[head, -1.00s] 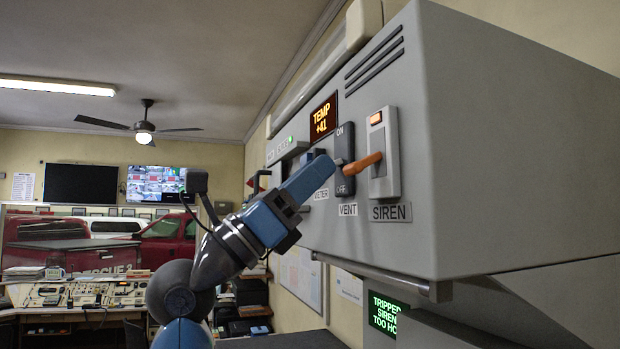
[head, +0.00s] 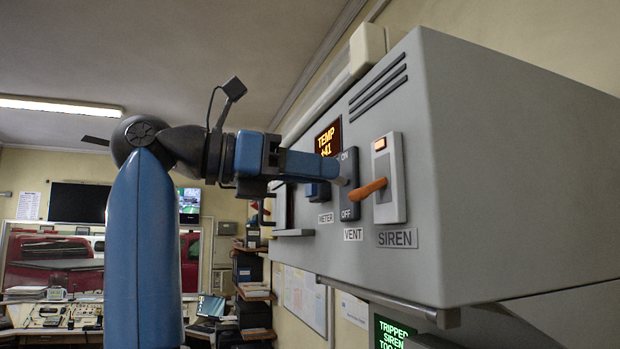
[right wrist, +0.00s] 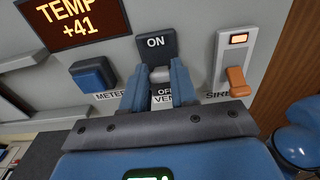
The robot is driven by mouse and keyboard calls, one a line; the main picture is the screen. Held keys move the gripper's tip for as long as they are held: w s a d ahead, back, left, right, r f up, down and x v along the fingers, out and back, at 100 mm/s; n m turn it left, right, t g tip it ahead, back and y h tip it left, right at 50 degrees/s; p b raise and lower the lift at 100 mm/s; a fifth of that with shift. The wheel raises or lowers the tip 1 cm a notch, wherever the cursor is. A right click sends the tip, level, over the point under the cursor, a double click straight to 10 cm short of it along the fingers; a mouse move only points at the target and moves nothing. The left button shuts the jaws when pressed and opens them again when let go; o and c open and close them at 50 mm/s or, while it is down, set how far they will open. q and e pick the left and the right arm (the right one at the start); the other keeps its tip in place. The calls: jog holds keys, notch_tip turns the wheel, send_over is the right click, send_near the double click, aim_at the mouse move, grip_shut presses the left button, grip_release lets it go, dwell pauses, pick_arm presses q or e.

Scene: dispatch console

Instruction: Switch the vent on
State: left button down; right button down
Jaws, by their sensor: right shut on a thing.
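The vent switch is a dark plate (head: 349,205) marked ON at the top and OFF at the bottom, above the VENT label (head: 353,235). Its pale lever (right wrist: 160,74) stands between my fingers in the right wrist view, below the ON mark. My right gripper (head: 338,172) reaches level from the left and is shut on this lever. Its blue fingers (right wrist: 158,85) flank the lever and partly hide the OFF mark and VENT label. I cannot tell exactly how far the lever is tilted. My left gripper is out of view.
Right of the vent is the siren switch with an orange lever (head: 368,189) and a lit lamp (head: 380,143). Left is the blue meter control (right wrist: 93,75). The display (right wrist: 75,22) reads TEMP +41. A green-text screen (head: 394,334) hangs below, and a rail (head: 395,300) runs under the cabinet.

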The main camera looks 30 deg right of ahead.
jog(key=shift+d+r+y, duration=0.1)
jog(key=shift+r+y, duration=0.15)
jog(key=shift+y, duration=0.55)
jog(key=c, duration=0.9)
grip_release()
jog(key=shift+s+d, duration=0.1)
jog(key=shift+d, duration=0.05)
